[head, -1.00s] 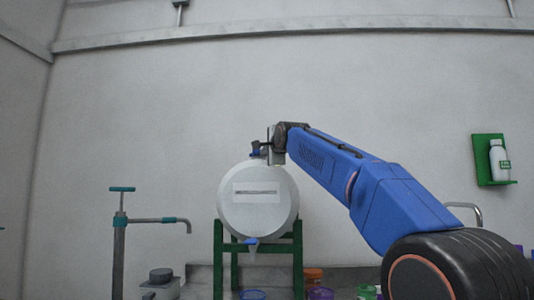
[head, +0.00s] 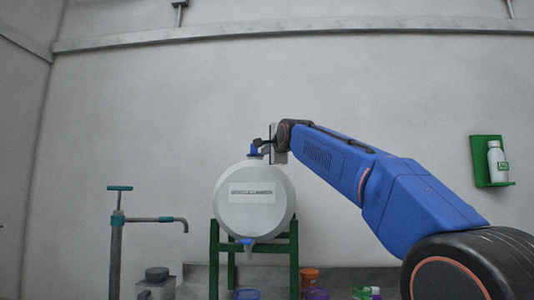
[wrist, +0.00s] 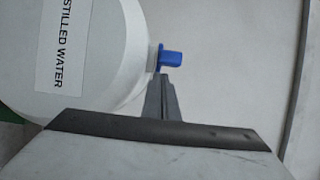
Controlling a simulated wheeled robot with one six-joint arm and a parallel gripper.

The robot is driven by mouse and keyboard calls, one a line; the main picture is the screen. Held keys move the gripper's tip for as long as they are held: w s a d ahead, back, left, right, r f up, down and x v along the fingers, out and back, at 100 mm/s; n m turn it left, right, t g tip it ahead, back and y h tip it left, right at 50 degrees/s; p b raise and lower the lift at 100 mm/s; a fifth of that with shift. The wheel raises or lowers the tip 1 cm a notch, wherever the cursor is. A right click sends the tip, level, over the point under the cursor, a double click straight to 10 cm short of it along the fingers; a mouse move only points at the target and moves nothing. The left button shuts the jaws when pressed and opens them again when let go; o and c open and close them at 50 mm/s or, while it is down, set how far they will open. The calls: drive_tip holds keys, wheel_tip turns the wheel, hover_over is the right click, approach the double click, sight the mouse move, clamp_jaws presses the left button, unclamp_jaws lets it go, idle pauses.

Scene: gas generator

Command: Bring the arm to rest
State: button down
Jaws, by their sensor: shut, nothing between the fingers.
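My arm reaches from the lower right in the head view to my gripper (head: 262,143), which is up by the top of the white distilled water tank (head: 254,215). In the wrist view my gripper (wrist: 161,80) has its fingers together, with nothing seen between them. Their tips point at the tank's blue cap (wrist: 171,57) and overlap its edge in the picture; I cannot tell whether they touch. The tank (wrist: 110,75) fills the left of the wrist view, with its label in sight.
The tank rests on a green stand (head: 293,260). A pump with a teal handle (head: 118,225) stands at the left. A white bottle (head: 497,162) sits on a green wall holder at the right. Several coloured containers, one orange (head: 310,275), stand low behind.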

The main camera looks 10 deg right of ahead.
drive_tip(key=s+a, duration=0.4)
drive_tip(key=s, duration=0.1)
drive_tip(key=shift+s, duration=0.3)
drive_tip(key=shift+f, duration=0.15)
drive_tip(key=s+d+f+n+g, duration=0.4)
drive_tip(key=s+f, duration=1.1)
drive_tip(key=f, duration=0.7)
drive_tip(key=s+d+f+n+g+h, duration=0.1)
drive_tip(key=s+d+f+n+g, duration=0.3)
drive_tip(key=s+f, duration=1.2)
drive_tip(key=s+d+f+n+g, duration=0.4)
drive_tip(key=s+f+n, duration=0.5)
drive_tip(key=f, duration=1.8)
drive_tip(key=s+g, duration=0.1)
drive_tip(key=s, duration=0.5)
drive_tip(key=shift+s+f+h, duration=0.4)
drive_tip(key=shift+d, duration=0.1)
